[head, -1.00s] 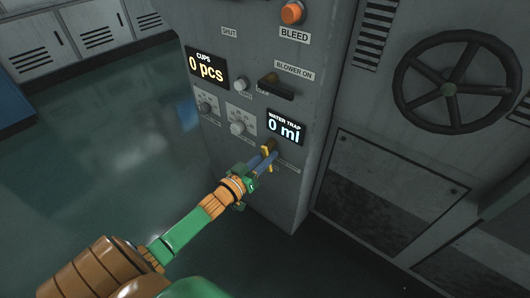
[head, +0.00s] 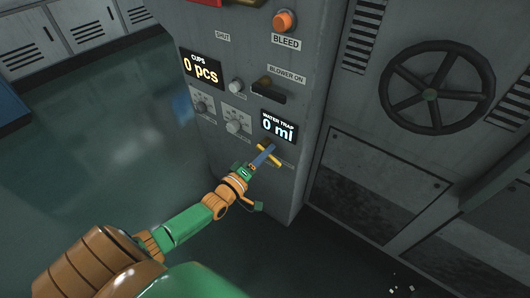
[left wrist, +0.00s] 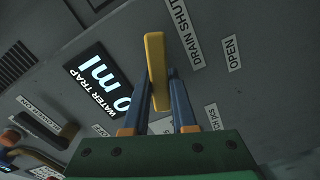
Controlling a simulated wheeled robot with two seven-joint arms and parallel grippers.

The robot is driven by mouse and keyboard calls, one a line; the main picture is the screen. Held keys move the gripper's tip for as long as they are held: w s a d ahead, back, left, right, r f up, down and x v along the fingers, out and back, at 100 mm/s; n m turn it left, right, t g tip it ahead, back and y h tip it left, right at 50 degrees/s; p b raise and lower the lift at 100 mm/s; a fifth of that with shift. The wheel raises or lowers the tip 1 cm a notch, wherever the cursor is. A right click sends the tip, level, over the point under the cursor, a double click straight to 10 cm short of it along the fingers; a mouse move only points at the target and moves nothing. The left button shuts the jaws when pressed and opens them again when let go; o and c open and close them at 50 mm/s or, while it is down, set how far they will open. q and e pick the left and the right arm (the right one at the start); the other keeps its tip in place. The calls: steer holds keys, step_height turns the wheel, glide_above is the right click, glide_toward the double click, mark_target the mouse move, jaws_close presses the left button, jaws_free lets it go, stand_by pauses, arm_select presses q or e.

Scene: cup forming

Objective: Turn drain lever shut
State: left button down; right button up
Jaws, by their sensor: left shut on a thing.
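The drain lever is a yellow bar (head: 276,160) low on the grey machine panel, just below the water trap display (head: 278,127), which reads 0 ml. In the left wrist view the yellow lever (left wrist: 155,58) stands between my blue fingers, beside a "DRAIN SHUT" label (left wrist: 184,33) and an "OPEN" label (left wrist: 231,53). My left gripper (head: 264,157) is shut on the lever, and it also shows in the left wrist view (left wrist: 158,88). In the head view the lever slants down to the right across the fingertips. The lever's mount is hidden. My right gripper is out of view.
Above the lever are a dark blower handle (head: 269,91), small knobs (head: 233,127), the cups display (head: 202,68) reading 0 pcs, and an orange bleed button (head: 285,21). A large handwheel (head: 430,95) is at the right. Open floor (head: 110,130) lies to the left.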

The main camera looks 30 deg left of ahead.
arm_select(q)
steer(key=shift+d+r+n, duration=0.1)
steer(key=shift+r+n, duration=0.15)
steer(key=shift+n, duration=0.8)
steer(key=shift+r+n, duration=0.2)
steer(key=shift+n, duration=0.85)
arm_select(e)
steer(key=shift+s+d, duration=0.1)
arm_select(q)
steer(key=c, duration=0.7)
jaws_free()
steer(key=shift+s, duration=0.15)
steer(key=s, duration=0.2)
steer(key=s+p, duration=0.1)
steer(key=s, duration=0.1)
steer(key=s+p, duration=0.1)
steer(key=s, duration=0.1)
steer(key=shift+s+a, duration=0.25)
steer(key=shift+s, duration=0.1)
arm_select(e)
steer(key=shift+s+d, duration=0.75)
